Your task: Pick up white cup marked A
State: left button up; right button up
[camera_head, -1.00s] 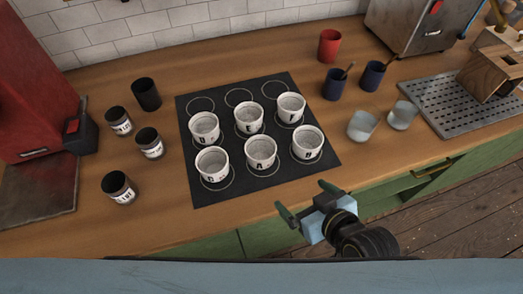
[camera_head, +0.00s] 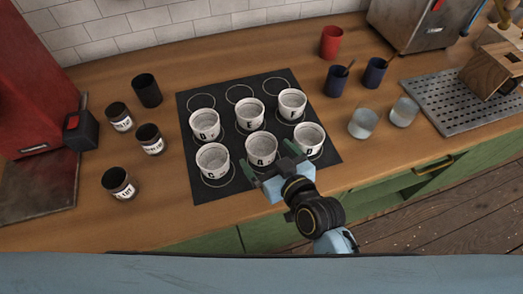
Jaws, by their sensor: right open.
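The white cup marked A (camera_head: 261,147) stands upright on the black mat (camera_head: 203,199), in the middle of the front row. My right gripper (camera_head: 268,166) is open just in front of this cup, with its fingers near the cup's lower front on both sides. I cannot tell whether the fingers touch it. The gripper hides part of the cup's base. My left gripper is not in view.
White cups stand close by: one at left (camera_head: 212,160), one at right (camera_head: 309,139), and several behind. Dark jars (camera_head: 119,184) stand left of the mat. Two clear glasses (camera_head: 363,123) stand right.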

aim_at(255, 137)
jog(key=x, duration=0.5)
jog(key=shift+w+d+r, duration=0.1)
jog(key=shift+w+d, duration=0.05)
jog(key=shift+d, duration=0.1)
jog(key=c, duration=1.2)
jog(key=shift+r, duration=0.1)
